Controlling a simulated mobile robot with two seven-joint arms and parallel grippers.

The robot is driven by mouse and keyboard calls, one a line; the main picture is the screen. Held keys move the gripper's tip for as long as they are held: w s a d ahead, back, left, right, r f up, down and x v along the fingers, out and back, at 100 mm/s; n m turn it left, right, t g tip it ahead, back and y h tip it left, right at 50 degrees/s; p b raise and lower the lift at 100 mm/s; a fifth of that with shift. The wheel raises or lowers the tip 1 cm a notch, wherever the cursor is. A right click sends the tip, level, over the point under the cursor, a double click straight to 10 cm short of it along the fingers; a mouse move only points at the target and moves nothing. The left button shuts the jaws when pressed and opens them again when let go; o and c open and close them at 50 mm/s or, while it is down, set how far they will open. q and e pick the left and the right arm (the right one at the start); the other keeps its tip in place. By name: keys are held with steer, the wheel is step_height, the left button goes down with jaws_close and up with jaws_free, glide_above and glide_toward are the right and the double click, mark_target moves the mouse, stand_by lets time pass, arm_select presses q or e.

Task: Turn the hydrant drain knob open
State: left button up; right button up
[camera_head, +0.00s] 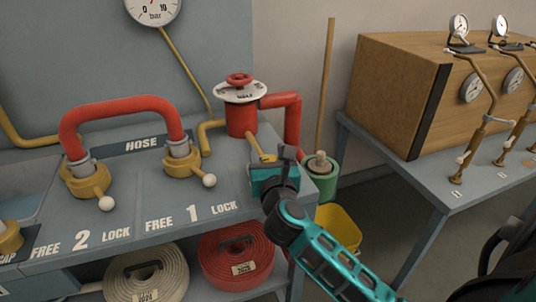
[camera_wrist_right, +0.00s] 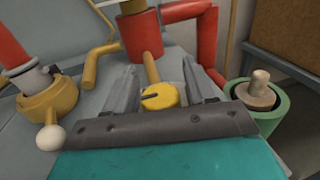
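The red hydrant (camera_head: 241,118) stands on the grey bench, with a white dial and a small red handwheel (camera_head: 239,79) on top. A yellow stem comes off its lower front and ends in a round yellow drain knob (camera_wrist_right: 160,96) with a dark slot in its face. In the head view the knob (camera_head: 269,158) is mostly hidden by my right gripper (camera_head: 276,160). In the right wrist view my right gripper (camera_wrist_right: 163,90) is open, one finger on each side of the knob. I cannot tell whether either finger touches it. My left gripper is not in view.
A green container (camera_head: 322,181) with a pale-topped object stands right of my right gripper, beside the red side pipe (camera_head: 292,125). A red hose loop (camera_head: 118,108) with yellow couplings is at left. Rolled hoses (camera_head: 237,257) lie below. A wooden box (camera_head: 400,90) sits on the right table.

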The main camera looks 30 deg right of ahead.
steer(key=c, duration=0.8)
